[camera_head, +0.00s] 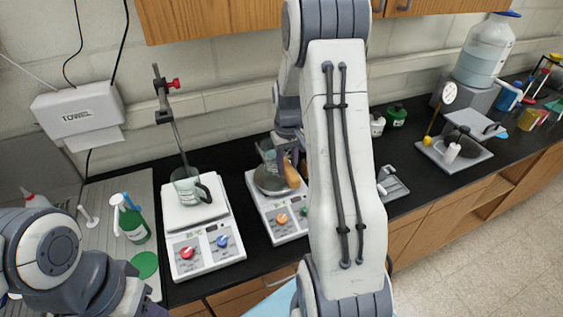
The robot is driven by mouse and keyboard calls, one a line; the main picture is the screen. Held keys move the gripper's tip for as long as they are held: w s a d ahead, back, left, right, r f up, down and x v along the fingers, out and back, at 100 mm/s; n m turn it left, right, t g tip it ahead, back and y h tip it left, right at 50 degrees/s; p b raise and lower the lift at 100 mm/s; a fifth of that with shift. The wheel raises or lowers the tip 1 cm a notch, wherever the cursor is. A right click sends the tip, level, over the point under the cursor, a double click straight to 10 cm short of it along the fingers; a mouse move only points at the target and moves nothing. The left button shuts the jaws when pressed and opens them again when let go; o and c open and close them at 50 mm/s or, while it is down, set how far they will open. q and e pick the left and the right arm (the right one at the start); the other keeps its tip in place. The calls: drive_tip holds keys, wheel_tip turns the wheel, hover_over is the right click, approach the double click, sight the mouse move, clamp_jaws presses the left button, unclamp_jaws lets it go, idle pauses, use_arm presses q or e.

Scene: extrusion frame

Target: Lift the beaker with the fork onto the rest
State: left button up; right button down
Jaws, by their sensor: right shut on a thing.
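A clear glass beaker (264,152) shows partly above the round plate of the middle hotplate (270,222). My right gripper (287,150) is over the back of that hotplate, close to the beaker, its fingertips mostly hidden by my arm. It is shut on a tool with an orange-brown handle (291,174), which appears to be the fork. The fork's prongs and whether they touch the beaker cannot be made out. Another beaker (186,186) with a dark handle stands on the left hotplate (203,243). I cannot identify the rest. My left arm is at lower left; its gripper is out of view.
A rod with a red-knobbed clamp (164,90) rises behind the left beaker. A green bottle (134,225) stands at left. Green-lidded jars (396,116), a grey tray (394,184) and a balance-like device (455,150) are on the black counter at right.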

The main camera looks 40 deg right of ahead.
drive_tip(key=s+d+p, duration=0.1)
drive_tip(key=s+d, duration=1.6)
drive_tip(key=shift+s+d, duration=0.2)
drive_tip(key=shift+s, duration=0.15)
idle(2.4)
drive_tip(key=shift+p, duration=0.3)
drive_tip(key=shift+f, duration=0.1)
idle(0.5)
